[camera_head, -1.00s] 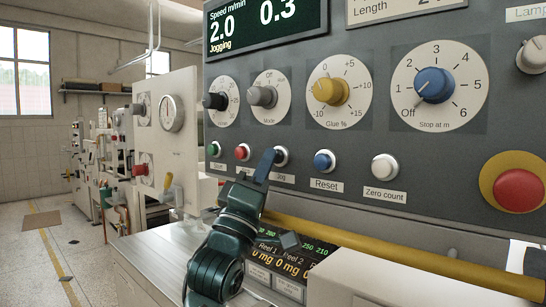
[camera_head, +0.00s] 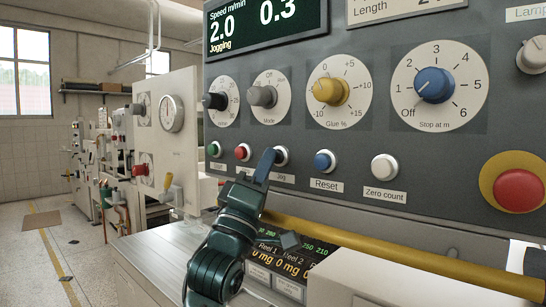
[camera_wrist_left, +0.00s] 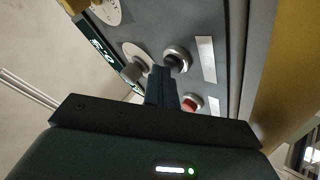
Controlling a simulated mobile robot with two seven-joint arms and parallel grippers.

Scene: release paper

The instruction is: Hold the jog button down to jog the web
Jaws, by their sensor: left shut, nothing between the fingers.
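The jog button (camera_head: 281,156) is a round dark button with a pale metal ring on the grey panel, above the "Jog" label. My left gripper (camera_head: 267,164) is shut and empty, with its blue-grey fingertips at the button, covering part of its face. In the left wrist view the shut fingers (camera_wrist_left: 161,88) reach up to the jog button (camera_wrist_left: 178,60) and appear to touch it. How deep the button sits is hidden. The display (camera_head: 262,27) reads speed 2.0, "Jogging", and 0.3 beside it. My right gripper is not in view.
A red button (camera_head: 242,152) and a green button (camera_head: 214,149) sit left of the jog button, a blue reset button (camera_head: 324,161) to its right. A yellow bar (camera_head: 380,253) runs below. A red emergency stop (camera_head: 519,191) is at far right.

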